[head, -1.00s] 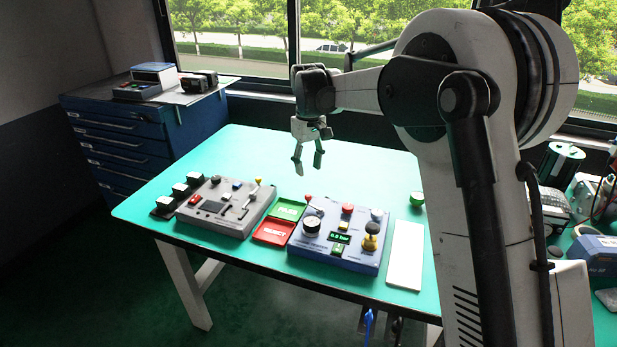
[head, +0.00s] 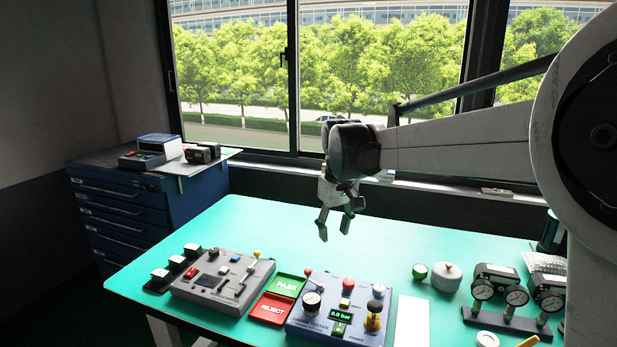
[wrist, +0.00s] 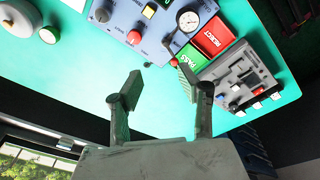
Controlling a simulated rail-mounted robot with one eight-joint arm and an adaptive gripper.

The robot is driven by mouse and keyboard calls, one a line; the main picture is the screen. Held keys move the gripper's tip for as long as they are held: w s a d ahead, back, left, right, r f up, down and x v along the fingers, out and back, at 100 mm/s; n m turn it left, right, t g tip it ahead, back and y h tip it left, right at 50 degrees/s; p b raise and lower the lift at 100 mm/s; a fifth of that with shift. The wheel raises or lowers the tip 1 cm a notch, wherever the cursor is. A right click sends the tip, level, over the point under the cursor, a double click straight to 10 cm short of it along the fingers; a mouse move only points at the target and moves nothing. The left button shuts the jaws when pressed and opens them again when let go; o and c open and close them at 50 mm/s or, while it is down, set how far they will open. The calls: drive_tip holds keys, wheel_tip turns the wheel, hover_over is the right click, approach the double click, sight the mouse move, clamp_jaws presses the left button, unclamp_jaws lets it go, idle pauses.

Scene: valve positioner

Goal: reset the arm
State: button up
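My gripper (head: 335,229) hangs above the back part of the green table (head: 420,235), its fingers pointing down. In the wrist view my gripper (wrist: 160,85) has its two fingers spread apart with nothing between them. It is open and clear of the table and the devices. Below and in front of it in the head view are a blue-grey tester box (head: 318,325) with a gauge, a green display and knobs, and a grey control box (head: 215,287) with a yellow-tipped lever.
A green PASS tray (head: 286,284) and a red REJECT tray (head: 270,308) lie between the boxes. Gauges on a stand (head: 515,297), a grey round pot (head: 446,276) and a green-topped button (head: 420,271) are at the right. A blue drawer cabinet (head: 125,220) stands behind left.

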drive_tip(key=s+d+r+m+t, duration=0.15)
drive_tip(key=s+d, duration=0.25)
drive_tip(key=s, duration=0.4)
drive_tip(key=s+d+r+m+t, duration=0.1)
drive_tip(key=s+d+r, duration=0.1)
drive_tip(key=s+d, duration=0.5)
drive_tip(key=s+d+f+m+t, duration=0.1)
drive_tip(key=s+f, duration=0.2)
drive_tip(key=s, duration=0.5)
drive_tip(key=s+d+f+m+t, duration=0.1)
drive_tip(key=s+f, duration=0.3)
drive_tip(key=s, duration=0.5)
drive_tip(key=shift+d+m+t, duration=0.4)
drive_tip(key=shift+m+t, duration=0.05)
drive_tip(key=shift+m, duration=0.1)
